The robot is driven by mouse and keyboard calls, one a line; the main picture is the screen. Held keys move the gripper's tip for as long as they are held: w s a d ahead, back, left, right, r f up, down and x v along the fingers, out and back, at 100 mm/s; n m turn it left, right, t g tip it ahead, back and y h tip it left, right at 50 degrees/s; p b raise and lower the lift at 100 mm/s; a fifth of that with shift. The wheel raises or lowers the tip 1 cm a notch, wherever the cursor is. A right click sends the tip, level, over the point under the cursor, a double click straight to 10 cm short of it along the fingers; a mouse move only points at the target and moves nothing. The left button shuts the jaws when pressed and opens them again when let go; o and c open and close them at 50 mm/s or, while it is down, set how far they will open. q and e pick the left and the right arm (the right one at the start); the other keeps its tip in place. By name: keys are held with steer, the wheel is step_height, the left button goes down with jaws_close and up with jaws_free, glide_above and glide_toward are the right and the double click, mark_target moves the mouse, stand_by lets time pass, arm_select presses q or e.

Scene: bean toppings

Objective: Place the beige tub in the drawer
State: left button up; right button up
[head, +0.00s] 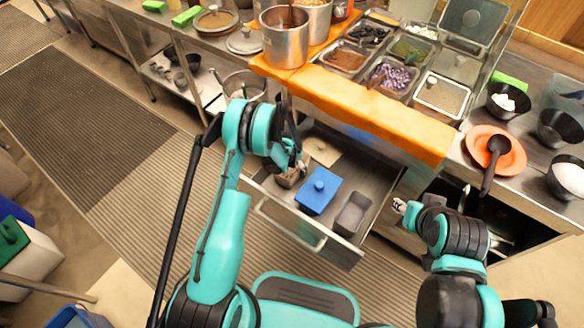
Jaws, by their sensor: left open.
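The drawer (334,246) is pulled out below the counter. A beige tub (287,180) is at the drawer's left side, partly hidden by my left gripper (298,168). That gripper is open, right above or beside the tub; I cannot tell whether they touch or whether the tub rests on the drawer floor. A flat beige piece (322,151) with a small dark spot, perhaps a lid, lies farther back in the drawer. My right gripper (400,207) is to the right of the drawer, apart from it, too small to read its jaws.
A blue lidded tub (318,192) and a grey open tub (352,214) stand in the drawer. Above is a counter with an orange ledge (370,112), topping trays, a steel pot (284,40) and an orange plate (496,150). The floor mat at left is clear.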

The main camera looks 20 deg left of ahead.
arm_select(q)
steer(key=shift+r, duration=0.1)
step_height(320, 180, up, 12)
steer(key=s+p, duration=0.1)
steer(key=p, duration=0.3)
step_height(320, 180, up, 13)
steer(key=n+t, duration=0.1)
glide_above(290, 175)
steer(key=s, duration=0.3)
steer(key=s+r+n+t, duration=0.1)
steer(key=s+r, duration=0.2)
steer(key=r, duration=0.2)
steer(key=s+r+t, duration=0.1)
steer(key=s+r, duration=0.2)
steer(key=r, duration=0.3)
steer(key=s+r+n+t, duration=0.1)
steer(key=s+r, duration=0.1)
steer(key=s, duration=0.6)
steer(key=s+r+n+t, duration=0.1)
steer(key=s+r, duration=0.2)
steer(key=s, duration=0.5)
steer(key=shift+r+t+y, duration=0.25)
steer(key=shift+t+y, duration=0.05)
steer(key=shift+t, duration=0.1)
steer(key=shift+d, duration=0.1)
